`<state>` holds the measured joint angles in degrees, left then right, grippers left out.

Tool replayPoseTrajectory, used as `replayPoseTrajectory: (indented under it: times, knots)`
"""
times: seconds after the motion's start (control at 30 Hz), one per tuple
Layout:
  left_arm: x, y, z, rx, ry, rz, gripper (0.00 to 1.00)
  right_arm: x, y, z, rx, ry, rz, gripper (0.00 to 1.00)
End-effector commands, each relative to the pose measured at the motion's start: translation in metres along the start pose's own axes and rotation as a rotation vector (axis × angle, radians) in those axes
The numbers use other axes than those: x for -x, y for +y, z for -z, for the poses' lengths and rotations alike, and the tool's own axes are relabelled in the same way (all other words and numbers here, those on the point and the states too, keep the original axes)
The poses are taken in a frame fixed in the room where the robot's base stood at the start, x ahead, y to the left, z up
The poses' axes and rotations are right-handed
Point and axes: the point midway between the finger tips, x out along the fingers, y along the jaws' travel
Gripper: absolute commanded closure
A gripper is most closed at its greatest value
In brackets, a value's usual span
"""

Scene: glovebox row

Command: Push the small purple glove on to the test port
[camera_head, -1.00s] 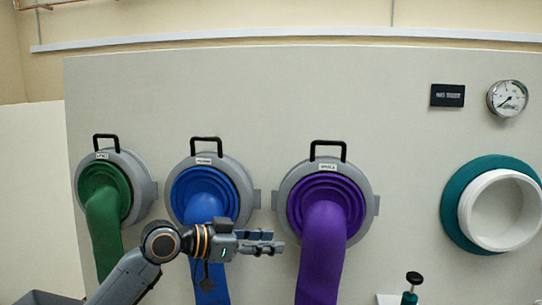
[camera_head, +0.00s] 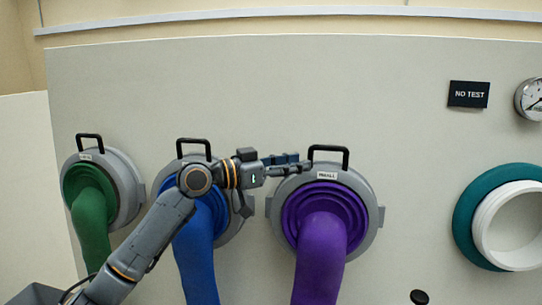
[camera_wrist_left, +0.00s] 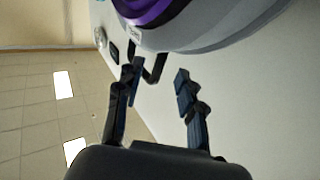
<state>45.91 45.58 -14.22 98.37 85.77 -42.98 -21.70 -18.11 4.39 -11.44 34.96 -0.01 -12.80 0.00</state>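The small purple glove (camera_head: 320,250) hangs from a grey ring (camera_head: 368,190) on the wall panel. The ring carries a label that seems to read "SMALL" and a black handle (camera_head: 344,158) on top. The test port, a white ring (camera_head: 482,225) with a teal collar (camera_head: 463,205), is at the right, with no glove on it. My left gripper (camera_head: 305,165) is just left of the handle. In the left wrist view the gripper (camera_wrist_left: 158,82) is open, with the black handle (camera_wrist_left: 157,68) near its fingertips; contact cannot be told. My right gripper is not in view.
A blue glove (camera_head: 195,260) and a green glove (camera_head: 88,225) hang on similar ringed ports to the left. A "NO TEST" display (camera_head: 468,94) and a gauge (camera_head: 530,99) are above the test port. A dark knob (camera_head: 419,297) shows at the bottom. The panel between purple glove and test port is clear.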

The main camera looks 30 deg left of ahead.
Motion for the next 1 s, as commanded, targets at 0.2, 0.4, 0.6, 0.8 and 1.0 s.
replayPoseTrajectory:
  times: [0.2, 0.4, 0.6, 0.8, 1.0]
  knots:
    - [-0.034, -0.001, 0.003, 0.002, 0.001, 0.0, 0.62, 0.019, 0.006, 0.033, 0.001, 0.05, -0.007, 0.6]
    - [-0.047, -0.001, 0.001, 0.0, 0.0, 0.002, 0.62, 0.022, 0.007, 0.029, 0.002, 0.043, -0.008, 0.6]
    - [-0.048, -0.001, -0.001, -0.001, 0.0, 0.001, 0.62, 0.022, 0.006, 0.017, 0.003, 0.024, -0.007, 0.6]
    - [-0.048, 0.0, -0.001, 0.0, 0.0, 0.001, 0.84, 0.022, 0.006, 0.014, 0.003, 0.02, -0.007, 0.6]
    - [-0.048, -0.001, -0.001, 0.0, 0.0, 0.001, 1.0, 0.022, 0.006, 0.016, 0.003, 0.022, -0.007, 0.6]
